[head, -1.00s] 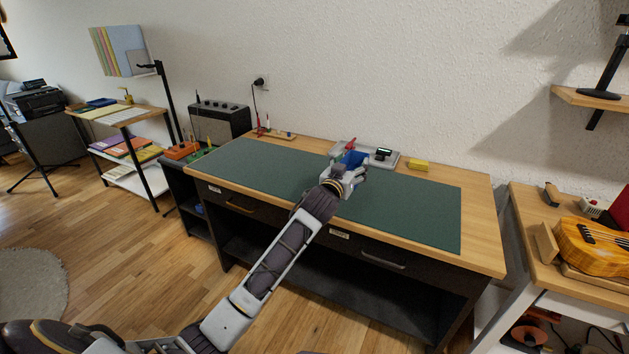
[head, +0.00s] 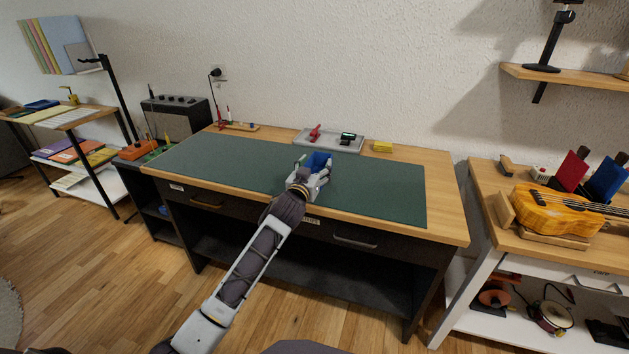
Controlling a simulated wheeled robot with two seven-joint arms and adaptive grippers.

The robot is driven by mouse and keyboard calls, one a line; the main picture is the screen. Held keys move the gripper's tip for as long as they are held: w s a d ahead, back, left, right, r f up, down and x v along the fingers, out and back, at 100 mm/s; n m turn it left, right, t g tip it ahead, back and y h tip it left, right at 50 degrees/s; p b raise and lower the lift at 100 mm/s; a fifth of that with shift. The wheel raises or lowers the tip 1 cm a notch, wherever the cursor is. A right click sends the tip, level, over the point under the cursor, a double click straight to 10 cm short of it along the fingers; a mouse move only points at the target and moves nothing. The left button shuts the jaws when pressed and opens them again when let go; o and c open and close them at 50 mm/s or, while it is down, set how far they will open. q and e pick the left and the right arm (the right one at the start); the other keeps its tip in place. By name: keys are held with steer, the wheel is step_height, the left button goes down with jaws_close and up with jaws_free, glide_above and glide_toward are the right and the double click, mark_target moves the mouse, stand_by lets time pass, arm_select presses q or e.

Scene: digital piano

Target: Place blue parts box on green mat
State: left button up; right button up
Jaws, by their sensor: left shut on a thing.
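The blue parts box (head: 318,161) is in the fingers of my left gripper (head: 314,172), over the middle of the green mat (head: 240,165). The gripper is shut on it and hides its near side and lower part. I cannot tell whether the box touches the mat. The green mat lies flat on the wooden desk (head: 445,215) and is otherwise bare. My right gripper is not in view.
A table with a ukulele (head: 555,213) stands at the right. Both sides of the mat are free.

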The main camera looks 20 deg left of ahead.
arm_select(q)
steer(key=shift+f, duration=0.1)
stand_by(0.3)
steer(key=shift+f, duration=0.3)
step_height(320, 180, down, 3)
steer(key=shift+r+b, duration=0.2)
steer(key=shift+b, duration=0.45)
steer(key=shift+f, duration=0.25)
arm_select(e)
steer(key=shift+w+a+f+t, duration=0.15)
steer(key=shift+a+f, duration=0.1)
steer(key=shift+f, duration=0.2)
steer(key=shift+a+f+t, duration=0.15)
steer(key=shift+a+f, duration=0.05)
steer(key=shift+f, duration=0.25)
arm_select(q)
steer(key=o, duration=1.2)
steer(key=shift+f, duration=0.1)
steer(key=shift+s, duration=0.1)
